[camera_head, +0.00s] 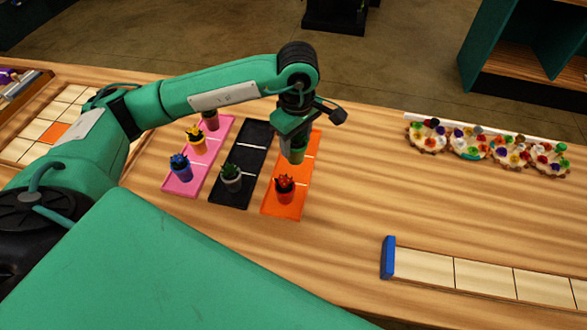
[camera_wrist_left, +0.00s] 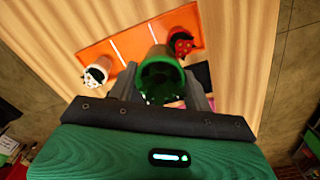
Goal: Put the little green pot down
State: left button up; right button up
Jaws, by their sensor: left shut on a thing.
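My left gripper (camera_head: 296,148) is shut on the little green pot (camera_head: 298,153), over the orange mat (camera_head: 308,173). In the left wrist view the green pot (camera_wrist_left: 158,76) sits between the fingers, its open top toward the camera, with dark green inside. It covers part of the mat's middle. I cannot tell whether its base touches the mat. A red pot with red flowers (camera_head: 285,189) stands at the mat's near end. My right gripper is not in view.
A black mat (camera_head: 257,132) holds a grey pot (camera_head: 232,177). A pink mat (camera_head: 180,188) holds blue, yellow and dull red pots. Several flower-filled round holders (camera_head: 470,147) stand at the right. A blue-ended tiled strip (camera_head: 425,268) lies front right. The table between is clear.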

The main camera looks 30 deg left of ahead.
pick_arm(q)
jog(key=shift+w+a+r+n, duration=0.1)
jog(key=shift+w+n, duration=0.1)
jog(key=shift+n, duration=0.4)
jog(key=shift+w+r+n, duration=0.1)
jog(key=shift+w+n, duration=0.05)
jog(key=shift+n, duration=0.45)
jog(key=shift+w+a+r+n, duration=0.1)
jog(key=shift+w+r+n, duration=0.15)
jog(key=shift+n, duration=0.65)
jog(key=w+a+r+n+b, duration=0.1)
jog(key=w+a+r+n, duration=0.15)
jog(key=n, duration=0.95)
jog(key=w+a+r+n+b, duration=0.1)
jog(key=w+r+n+b, duration=0.15)
jog(key=n, duration=0.95)
jog(key=shift+n, duration=0.3)
notch_tip(320, 180, down, 19)
jog(key=p, duration=0.5)
jog(key=shift+w+f, duration=0.1)
jog(key=shift+w, duration=0.05)
jog(key=shift+f, duration=0.3)
jog(key=o, duration=1.2)
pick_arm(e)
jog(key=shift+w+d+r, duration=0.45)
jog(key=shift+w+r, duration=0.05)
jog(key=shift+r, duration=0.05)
